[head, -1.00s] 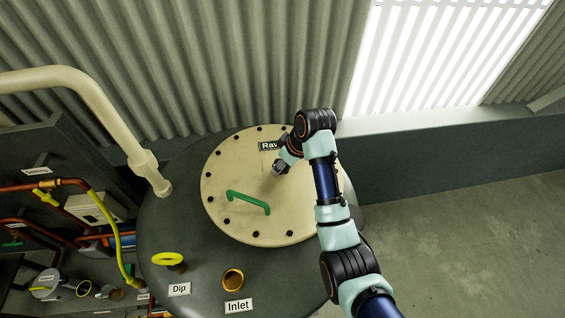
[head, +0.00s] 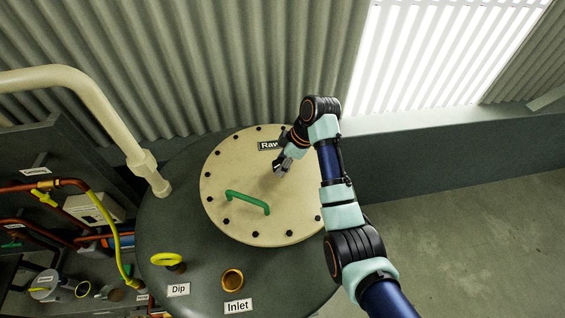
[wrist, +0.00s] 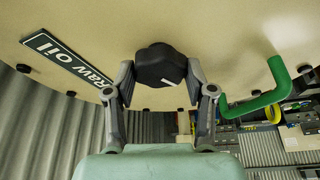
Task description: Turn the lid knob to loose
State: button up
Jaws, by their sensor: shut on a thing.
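The tank's round cream lid (head: 235,165) carries a green handle (head: 248,202) and a "Raw oil" label (wrist: 68,62). A black lid knob (wrist: 160,65) sits on the lid in the wrist view, with one finger of my gripper (wrist: 161,78) on each side of it. My gripper is shut on the knob. In the head view my gripper (head: 281,168) is at the lid's middle, right of and above the green handle. It hides the knob there.
Black bolts ring the lid's edge. A yellow dip ring (head: 167,259) and an inlet opening (head: 233,279) stand on the tank top (head: 200,275). A thick cream pipe (head: 95,100) rises at left, near copper pipes. Open floor (head: 470,235) lies at right.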

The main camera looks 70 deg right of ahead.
jog(key=n+b, duration=0.1)
jog(key=n, duration=0.1)
jog(key=n+y+b, duration=0.1)
jog(key=n, duration=0.1)
jog(key=shift+w+d+f+n+g+y, duration=0.1)
jog(key=shift+n+g+y, duration=0.2)
jog(key=n+g+y+b, duration=0.1)
jog(key=n+b, duration=0.1)
jog(key=n, duration=0.1)
jog(key=shift+n, duration=0.3)
jog(key=n+b, duration=0.1)
jog(key=n+g+b, duration=0.1)
jog(key=b, duration=0.1)
jog(key=shift+w+d+f+n, duration=0.1)
jog(key=shift+w+n, duration=0.05)
jog(key=shift+n, duration=0.25)
jog(key=shift+n+g+b, duration=0.3)
jog(key=shift+n+b, duration=0.4)
jog(key=shift+b, duration=0.15)
jog(key=shift+r+y, duration=0.2)
jog(key=shift+y, duration=0.1)
jog(key=o, duration=1.2)
jog(key=shift+c, duration=0.2)
jog(key=shift+r+p, duration=0.15)
jog(key=shift+p, duration=0.2)
